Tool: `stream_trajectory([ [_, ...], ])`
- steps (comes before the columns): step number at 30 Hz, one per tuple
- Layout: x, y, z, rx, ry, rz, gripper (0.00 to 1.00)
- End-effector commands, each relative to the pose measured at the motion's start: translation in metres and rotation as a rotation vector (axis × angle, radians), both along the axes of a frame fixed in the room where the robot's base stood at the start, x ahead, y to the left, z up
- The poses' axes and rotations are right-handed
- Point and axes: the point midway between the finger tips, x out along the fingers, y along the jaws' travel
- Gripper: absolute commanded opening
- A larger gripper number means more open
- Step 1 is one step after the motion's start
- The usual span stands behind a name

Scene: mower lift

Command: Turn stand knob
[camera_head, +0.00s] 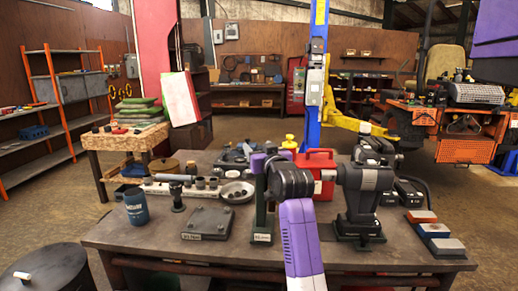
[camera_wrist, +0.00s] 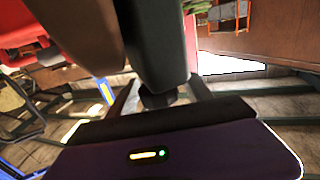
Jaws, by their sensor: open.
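A dark green upright stand (camera_head: 262,212) with a small label on its base stands near the front middle of the workbench. In the wrist view a large dark green post (camera_wrist: 158,45) fills the top middle, close to the camera. A small black knob-like part (camera_wrist: 157,97) shows below it. My gripper (camera_wrist: 160,91) is open, with one finger on each side of that part; I cannot tell whether they touch it. In the head view my purple and black arm covers the upper part of the stand, and my fingertips cannot be made out.
The workbench (camera_head: 150,233) holds a red case (camera_head: 318,160) behind my arm and a black machine (camera_head: 361,200) close to the right. A dark flat plate (camera_head: 207,223), a metal bowl (camera_head: 237,192) and a blue cup (camera_head: 135,207) lie left. Sharpening blocks (camera_head: 435,231) lie far right.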

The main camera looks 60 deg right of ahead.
Motion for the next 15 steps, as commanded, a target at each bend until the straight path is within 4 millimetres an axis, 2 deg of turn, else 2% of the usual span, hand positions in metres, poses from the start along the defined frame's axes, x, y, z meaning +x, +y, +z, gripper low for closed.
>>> stream_trajectory([
  [2,-0.0001,0.0002,0.0,0.0,0.0,0.0,0.59],
  [11,-0.0001,0.0004,0.0,0.0,0.0,0.0,0.02],
  [15,-0.0001,0.0006,0.0,0.0,0.0,-0.002,0.0],
])
